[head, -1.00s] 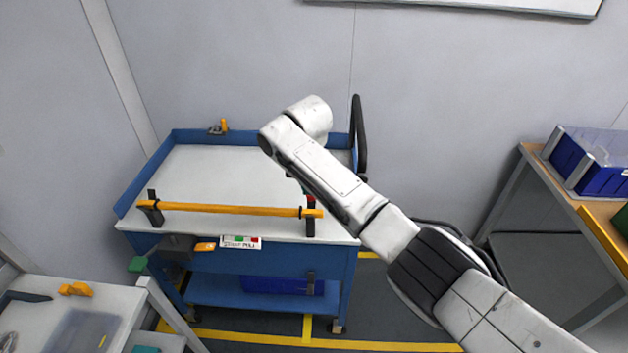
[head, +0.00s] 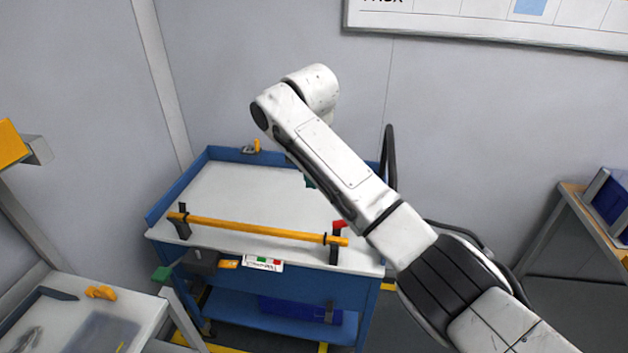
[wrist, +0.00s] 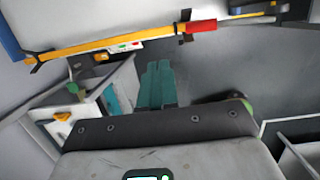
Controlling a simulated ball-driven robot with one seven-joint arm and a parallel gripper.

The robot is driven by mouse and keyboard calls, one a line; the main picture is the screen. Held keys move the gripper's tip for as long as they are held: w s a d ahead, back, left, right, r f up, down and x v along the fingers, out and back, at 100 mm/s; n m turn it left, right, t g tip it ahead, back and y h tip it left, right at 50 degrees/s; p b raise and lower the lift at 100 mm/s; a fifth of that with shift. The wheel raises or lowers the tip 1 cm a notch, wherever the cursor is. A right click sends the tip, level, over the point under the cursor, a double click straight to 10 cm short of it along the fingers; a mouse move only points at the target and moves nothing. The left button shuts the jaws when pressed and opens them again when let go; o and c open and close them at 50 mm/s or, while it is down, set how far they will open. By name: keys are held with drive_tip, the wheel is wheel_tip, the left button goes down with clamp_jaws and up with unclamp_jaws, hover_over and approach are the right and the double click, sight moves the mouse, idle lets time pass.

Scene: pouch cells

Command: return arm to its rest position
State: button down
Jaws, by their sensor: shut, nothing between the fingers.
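My arm (head: 335,165) reaches up from the lower right of the head view, with its bent joint (head: 312,88) raised in front of the wall and above the blue cart's level. My gripper (wrist: 158,68) shows in the wrist view as two teal fingers side by side, shut with nothing between them. In the head view the arm hides almost all of the gripper; only a small teal bit shows under the forearm.
The blue cart (head: 335,290) has a yellow bar (head: 255,228) across its near side and a black handle (head: 389,160) at right. A white bench (head: 145,312) stands lower left. A table with blue bins (head: 610,200) is at right. Floor shows between.

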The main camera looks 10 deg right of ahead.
drive_tip(key=s+d+f+m+y, duration=0.3)
drive_tip(key=s+f+m, duration=1.2)
drive_tip(key=s+f, duration=0.55)
drive_tip(key=s+d+f+m+h, duration=0.1)
drive_tip(key=s+d+m, duration=0.4)
drive_tip(key=s, duration=0.4)
drive_tip(key=s+d+f+m+g+h, duration=0.1)
drive_tip(key=s+d+f+m, duration=0.1)
drive_tip(key=s+d+m, duration=0.4)
drive_tip(key=s+d+f+m, duration=0.2)
drive_tip(key=s+d+m, duration=0.4)
drive_tip(key=s, duration=0.7)
drive_tip(key=shift+s+d+f+m+h, duration=0.15)
drive_tip(key=shift+d+f+m+h, duration=0.1)
drive_tip(key=shift+m+h, duration=0.2)
drive_tip(key=shift+a, duration=0.1)
